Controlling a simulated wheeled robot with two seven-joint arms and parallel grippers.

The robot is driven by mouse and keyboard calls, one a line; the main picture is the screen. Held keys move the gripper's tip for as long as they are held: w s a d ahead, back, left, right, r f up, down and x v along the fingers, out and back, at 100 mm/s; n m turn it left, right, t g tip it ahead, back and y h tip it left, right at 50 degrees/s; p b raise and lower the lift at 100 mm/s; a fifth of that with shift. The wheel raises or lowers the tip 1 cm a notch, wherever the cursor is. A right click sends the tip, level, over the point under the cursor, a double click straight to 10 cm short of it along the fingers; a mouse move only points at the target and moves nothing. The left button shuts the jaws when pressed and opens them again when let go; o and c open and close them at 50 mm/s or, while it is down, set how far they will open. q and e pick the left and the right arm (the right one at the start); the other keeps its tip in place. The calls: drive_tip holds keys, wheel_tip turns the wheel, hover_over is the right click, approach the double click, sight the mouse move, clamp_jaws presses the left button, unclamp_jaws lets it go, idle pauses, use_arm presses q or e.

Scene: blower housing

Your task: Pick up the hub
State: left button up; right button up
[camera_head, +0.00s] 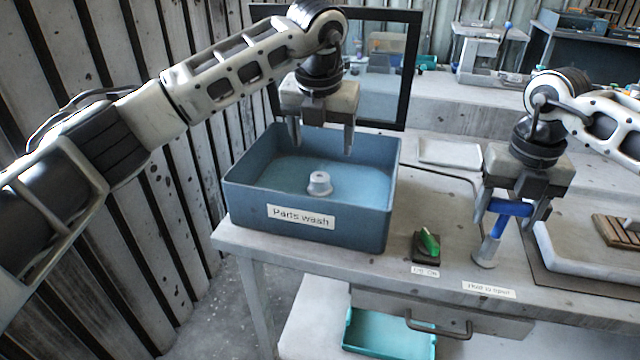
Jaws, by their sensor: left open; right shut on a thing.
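The hub (319,184), a small pale grey part with a round top, stands on the floor of the blue parts wash tub (250,207). My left gripper (322,150) is open, pointing down over the tub, above the hub and apart from it. Nothing is between its fingers. My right gripper (511,222) is shut on a blue handle (513,208) on a short grey post at the table's front. The fingers partly hide the handle.
A dark-framed clear panel (411,75) stands upright behind the tub. A green switch (429,243) sits right of the tub. A white tray (560,262) lies at the right, and a teal bin (390,335) is below the table. The tub's walls surround the hub.

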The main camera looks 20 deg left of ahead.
use_arm(q)
drive_tip(key=n, duration=0.2)
hover_over(320, 176)
drive_tip(key=s+d, duration=0.1)
drive_tip(key=s, duration=0.1)
drive_tip(key=f, duration=0.6)
drive_tip(key=shift+s+f, duration=0.2)
drive_tip(key=shift+f, duration=0.1)
drive_tip(key=shift+w+a+x, duration=0.15)
drive_tip(key=shift+x, duration=0.8)
drive_tip(key=shift+w+a+x, duration=0.1)
drive_tip(key=shift+x, duration=0.9)
drive_tip(key=shift+w+a+x, duration=0.15)
drive_tip(key=shift+x, duration=0.8)
drive_tip(key=shift+r, duration=0.15)
drive_tip(key=c, duration=1.1)
